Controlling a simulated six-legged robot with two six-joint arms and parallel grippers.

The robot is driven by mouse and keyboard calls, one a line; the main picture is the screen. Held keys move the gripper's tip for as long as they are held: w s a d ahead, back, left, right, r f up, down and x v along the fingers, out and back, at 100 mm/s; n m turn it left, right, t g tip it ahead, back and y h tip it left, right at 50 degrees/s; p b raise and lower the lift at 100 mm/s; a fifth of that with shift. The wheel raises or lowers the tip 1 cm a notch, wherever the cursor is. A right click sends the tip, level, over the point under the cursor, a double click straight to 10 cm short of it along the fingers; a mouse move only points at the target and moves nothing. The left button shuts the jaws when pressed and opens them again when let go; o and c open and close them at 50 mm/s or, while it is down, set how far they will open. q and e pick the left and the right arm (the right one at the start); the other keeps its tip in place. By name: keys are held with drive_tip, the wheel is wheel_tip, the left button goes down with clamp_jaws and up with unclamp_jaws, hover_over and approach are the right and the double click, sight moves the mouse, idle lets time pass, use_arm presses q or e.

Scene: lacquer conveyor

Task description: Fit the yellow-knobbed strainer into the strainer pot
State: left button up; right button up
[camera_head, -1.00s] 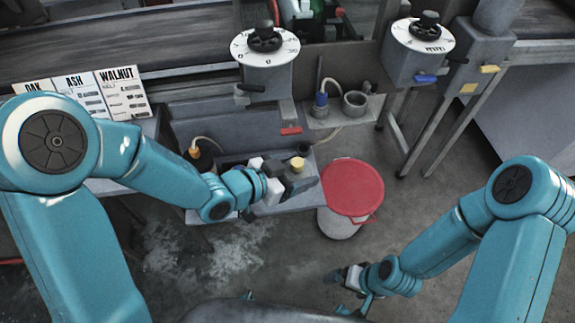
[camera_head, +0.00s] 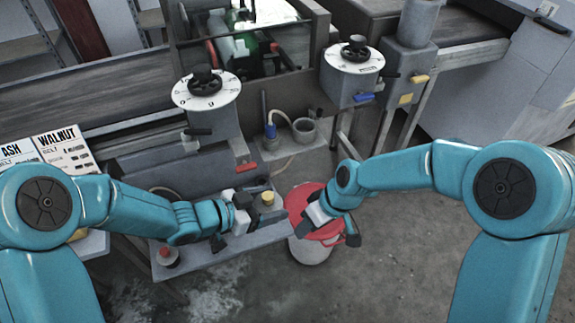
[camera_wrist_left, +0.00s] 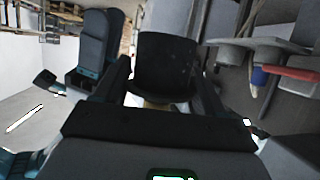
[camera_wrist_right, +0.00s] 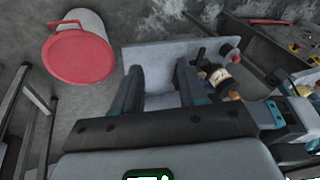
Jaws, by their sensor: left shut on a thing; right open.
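The yellow-knobbed strainer (camera_head: 267,198) shows its yellow knob at my left gripper (camera_head: 264,211) in the head view. My left gripper is shut on it over the grey tray. In the left wrist view, the strainer's dark cylinder (camera_wrist_left: 165,65) fills the space between the fingers. A grey open-topped cup (camera_head: 302,128), apparently the strainer pot, stands upright on the small shelf below the dials, apart from the strainer. It also shows in the left wrist view (camera_wrist_left: 228,54). My right gripper (camera_head: 330,232) is open and empty over the red-lidded bucket.
A blue-collared fitting with a hose (camera_head: 270,131) stands left of the cup. The red-lidded bucket (camera_head: 312,252) is on the floor. A red-knobbed part (camera_head: 165,254) sits on the tray (camera_head: 225,255). Dials (camera_head: 205,92) overhang the shelf. Floor at the right is clear.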

sight(267, 196)
drive_tip(key=w+a+r+n+t, duration=0.1)
drive_tip(key=a+r+n, duration=0.25)
drive_tip(key=r, duration=0.65)
drive_tip(key=w+a+r+n, duration=0.15)
drive_tip(key=r+n, duration=0.25)
drive_tip(key=r, duration=0.6)
drive_tip(key=shift+m, duration=0.25)
drive_tip(key=x, duration=1.1)
drive_tip(key=shift+s+f, duration=0.15)
drive_tip(key=shift+f, duration=0.05)
clamp_jaws()
use_arm(q)
drive_tip(key=o, duration=1.1)
drive_tip(key=shift+o, duration=0.2)
